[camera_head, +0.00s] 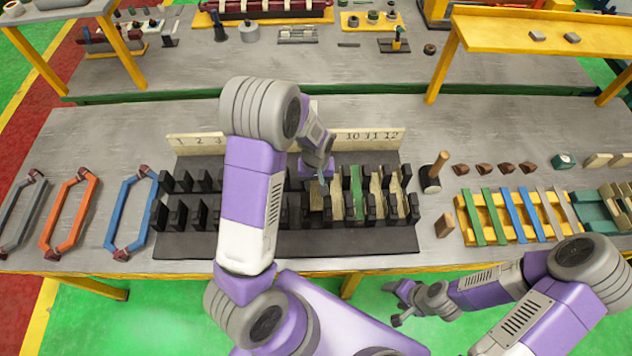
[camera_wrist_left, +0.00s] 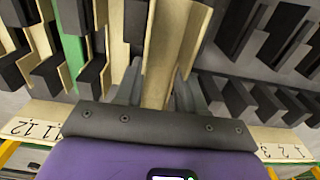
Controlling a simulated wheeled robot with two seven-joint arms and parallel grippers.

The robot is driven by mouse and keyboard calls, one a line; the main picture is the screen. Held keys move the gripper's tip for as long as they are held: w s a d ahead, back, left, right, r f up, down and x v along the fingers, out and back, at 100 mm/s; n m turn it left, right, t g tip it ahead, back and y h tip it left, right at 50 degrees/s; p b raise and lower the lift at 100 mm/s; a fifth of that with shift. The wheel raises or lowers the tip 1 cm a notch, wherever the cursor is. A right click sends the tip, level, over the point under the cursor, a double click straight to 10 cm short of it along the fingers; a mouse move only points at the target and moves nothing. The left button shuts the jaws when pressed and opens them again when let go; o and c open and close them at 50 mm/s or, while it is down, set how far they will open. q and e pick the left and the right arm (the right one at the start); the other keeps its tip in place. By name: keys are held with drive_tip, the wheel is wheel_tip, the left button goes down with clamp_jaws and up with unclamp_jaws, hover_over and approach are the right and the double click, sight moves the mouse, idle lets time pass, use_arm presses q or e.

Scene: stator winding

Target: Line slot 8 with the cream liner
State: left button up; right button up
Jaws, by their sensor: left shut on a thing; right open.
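The black stator block (camera_head: 285,244) lies on the table with rows of black teeth. A cream number strip (camera_head: 368,141) stands behind it, showing 10 11 12 at the right; my left arm hides the middle numbers. My left gripper (camera_head: 322,182) is over the slots right of centre. In the left wrist view its fingers (camera_wrist_left: 158,85) are shut on a cream liner (camera_wrist_left: 168,45), which runs lengthwise between black teeth. I cannot tell how deep it sits. Several slots to its right hold cream liners (camera_head: 337,203), one with a green strip (camera_head: 357,190). My right gripper (camera_head: 398,304) is open and empty before the table.
A yellow rack (camera_head: 468,222) of coloured strips stands right, beside a wooden-handled mallet (camera_head: 433,172) and a brown block (camera_head: 445,225). Grey, orange (camera_head: 70,212) and blue (camera_head: 130,212) coils lie left. Cream pieces (camera_head: 597,160) lie at far right. A second table stands behind.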

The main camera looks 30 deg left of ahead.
sight(316, 189)
use_arm(q)
drive_tip(key=shift+f+b, duration=2.6)
drive_tip(key=shift+f, duration=0.7)
drive_tip(key=shift+f+b, duration=0.45)
drive_tip(key=shift+f, duration=0.1)
drive_tip(key=o, duration=0.9)
drive_tip(key=shift+r, duration=0.2)
drive_tip(key=shift+r+p, duration=0.6)
drive_tip(key=shift+r, duration=0.1)
